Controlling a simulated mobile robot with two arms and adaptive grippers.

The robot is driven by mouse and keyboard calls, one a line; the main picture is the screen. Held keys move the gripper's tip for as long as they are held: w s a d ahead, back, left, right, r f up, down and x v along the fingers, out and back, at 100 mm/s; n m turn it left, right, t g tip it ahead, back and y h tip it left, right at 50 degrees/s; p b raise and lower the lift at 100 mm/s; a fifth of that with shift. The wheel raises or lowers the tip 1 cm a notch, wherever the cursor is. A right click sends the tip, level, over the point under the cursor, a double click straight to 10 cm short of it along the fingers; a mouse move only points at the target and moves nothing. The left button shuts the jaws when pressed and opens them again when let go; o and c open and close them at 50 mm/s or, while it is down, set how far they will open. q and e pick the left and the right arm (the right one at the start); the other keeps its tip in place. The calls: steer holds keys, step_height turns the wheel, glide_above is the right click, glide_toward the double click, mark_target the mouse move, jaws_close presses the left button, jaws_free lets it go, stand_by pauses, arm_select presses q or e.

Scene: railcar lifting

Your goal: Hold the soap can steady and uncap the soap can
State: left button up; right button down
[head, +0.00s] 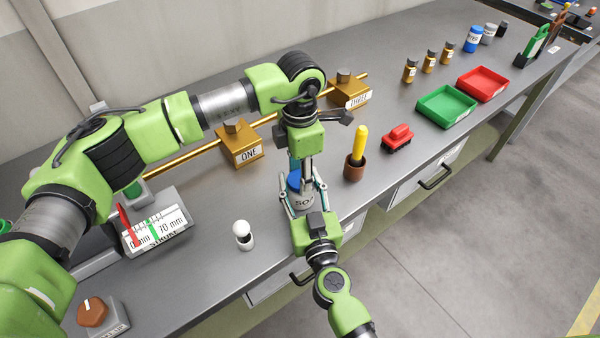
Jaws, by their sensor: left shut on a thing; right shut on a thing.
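The soap can (303,201) is a pale can with dark letters, of which "SO" shows, standing upright near the front edge of the bench. Its blue cap (294,181) is at its top; I cannot tell whether the cap is seated or loosened. My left gripper (300,178) points down from above and is shut on the blue cap, partly hiding it. My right gripper (303,194) reaches in from the front edge, its fingers on either side of the can and shut on it.
A brown cup with a yellow-handled tool (358,150) and a red block (398,138) stand close on the right. A white-topped shaker (243,235) stands to the left. Brass blocks ONE (240,150) and THREE (350,92) stand behind. Green (420,106) and red (503,93) trays lie farther right.

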arm_select(q)
steer(key=shift+r, duration=0.1)
steer(key=shift+r, duration=1)
steer(key=shift+r, duration=2.05)
arm_select(e)
steer(key=c, duration=1)
jaws_free()
steer(key=shift+c, duration=0.2)
steer(key=shift+s, duration=0.1)
